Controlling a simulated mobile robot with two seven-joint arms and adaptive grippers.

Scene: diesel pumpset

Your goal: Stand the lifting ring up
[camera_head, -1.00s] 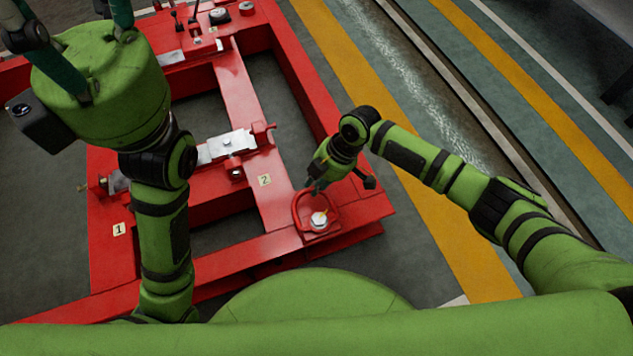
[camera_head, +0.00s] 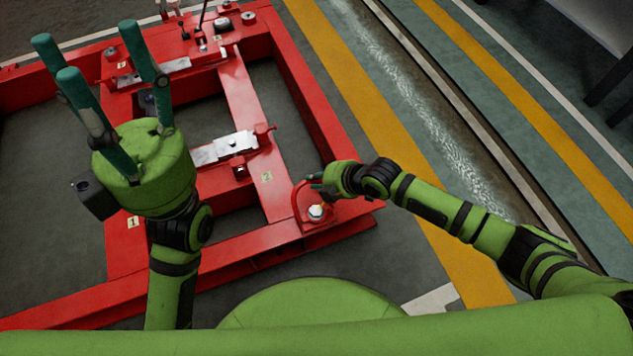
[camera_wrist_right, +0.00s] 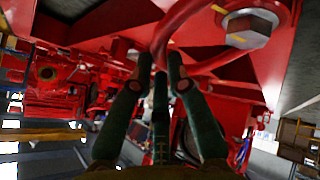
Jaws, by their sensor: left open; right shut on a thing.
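The red lifting ring (camera_head: 297,200) sits on the near right corner of the red frame, at a plate with a silver bolt (camera_head: 316,212). My right gripper (camera_head: 315,182) is shut on the ring's far side. In the right wrist view the curved red ring (camera_wrist_right: 172,30) passes between the fingertips of the same gripper (camera_wrist_right: 160,65), and the bolt head (camera_wrist_right: 249,28) is close by. The ring looks tilted; its exact angle is hard to tell. My left gripper (camera_head: 92,60) is open and empty, fingers pointing up the picture, above the frame's left part.
The red frame (camera_head: 247,125) has crossbars, silver plates (camera_head: 225,149), and small levers (camera_head: 201,17) at the far end. Open floor with yellow stripes (camera_head: 375,110) lies to its right. My left arm hides part of the frame's left side.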

